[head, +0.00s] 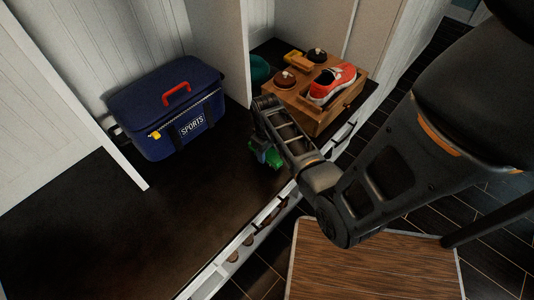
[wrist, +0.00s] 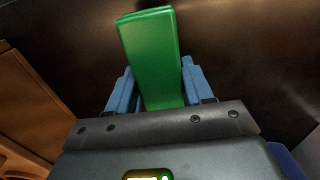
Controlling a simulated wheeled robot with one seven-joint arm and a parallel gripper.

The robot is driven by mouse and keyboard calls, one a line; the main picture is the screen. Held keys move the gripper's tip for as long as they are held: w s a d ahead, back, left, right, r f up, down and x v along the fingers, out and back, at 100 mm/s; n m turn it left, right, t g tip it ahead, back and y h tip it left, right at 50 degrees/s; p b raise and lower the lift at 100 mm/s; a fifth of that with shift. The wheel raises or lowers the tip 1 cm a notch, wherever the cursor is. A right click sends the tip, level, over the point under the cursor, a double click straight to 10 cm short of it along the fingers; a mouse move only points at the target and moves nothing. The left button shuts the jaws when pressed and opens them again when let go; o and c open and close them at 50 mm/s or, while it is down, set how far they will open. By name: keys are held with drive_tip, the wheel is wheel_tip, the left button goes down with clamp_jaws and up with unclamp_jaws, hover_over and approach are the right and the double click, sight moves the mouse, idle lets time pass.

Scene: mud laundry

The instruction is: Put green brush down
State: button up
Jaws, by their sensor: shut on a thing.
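The green brush shows in the wrist view as a flat green block (wrist: 150,50) between the two blue fingers of my gripper (wrist: 158,88), which is shut on it. In the head view a small part of the green brush (head: 270,156) shows below my gripper (head: 261,148), over the dark bench top (head: 200,200). My arm hides part of the gripper and brush. I cannot tell whether the brush touches the bench top.
A blue sports bag (head: 165,108) stands on the bench at the left. A wooden box (head: 318,118) at the back right bears a red shoe (head: 332,84) and other brushes. A white divider (head: 217,45) stands between them. The bench's middle and front are clear.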

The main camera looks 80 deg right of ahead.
drive_tip(key=shift+f, duration=0.6)
drive_tip(key=shift+f, duration=0.15)
drive_tip(key=o, duration=1.2)
